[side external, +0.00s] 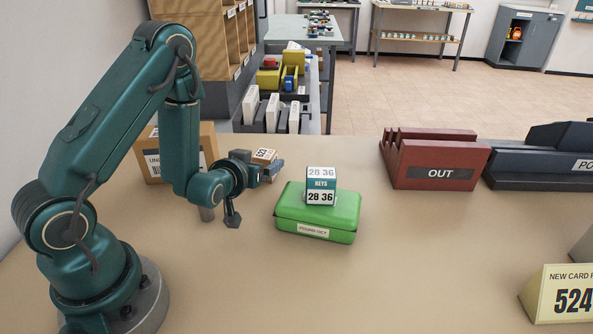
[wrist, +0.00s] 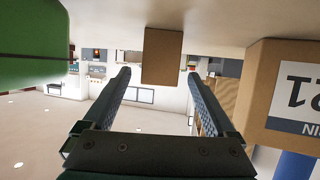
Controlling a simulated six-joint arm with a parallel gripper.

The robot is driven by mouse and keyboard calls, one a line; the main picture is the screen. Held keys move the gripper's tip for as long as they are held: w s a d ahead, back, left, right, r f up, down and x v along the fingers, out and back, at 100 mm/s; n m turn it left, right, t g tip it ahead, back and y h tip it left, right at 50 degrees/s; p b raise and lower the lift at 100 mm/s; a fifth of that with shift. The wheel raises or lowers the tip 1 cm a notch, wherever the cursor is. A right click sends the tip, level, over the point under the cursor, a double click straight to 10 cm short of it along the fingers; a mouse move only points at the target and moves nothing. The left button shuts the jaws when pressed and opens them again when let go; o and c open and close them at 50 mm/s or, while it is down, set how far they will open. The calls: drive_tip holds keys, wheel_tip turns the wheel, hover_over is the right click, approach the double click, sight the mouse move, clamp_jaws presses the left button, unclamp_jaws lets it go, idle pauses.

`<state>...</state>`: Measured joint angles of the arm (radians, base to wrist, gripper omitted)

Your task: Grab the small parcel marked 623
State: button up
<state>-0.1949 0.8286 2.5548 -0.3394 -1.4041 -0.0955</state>
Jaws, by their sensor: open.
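The small parcel (side external: 264,155) is a brown box with a white label whose digits look like 623, seen turned in the side external view. It sits on the table just behind my gripper (side external: 270,170), which partly hides its lower part. In the wrist view, which looks upside down, a plain brown box (wrist: 163,52) that appears to be this parcel shows between and beyond the fingers of my gripper (wrist: 159,78). No label shows on that face. My gripper is open, low over the table, with nothing held.
A green box (side external: 318,217) with a number block (side external: 321,186) on top stands right of my gripper. A larger cardboard box (side external: 152,166) stands behind my arm at left. A red OUT tray (side external: 435,163) stands further right.

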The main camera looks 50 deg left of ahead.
sight(267, 158)
drive_tip(key=shift+f, duration=0.2)
drive_tip(key=shift+x, duration=2.45)
drive_tip(key=shift+d, duration=0.1)
clamp_jaws()
drive_tip(key=shift+r, duration=0.2)
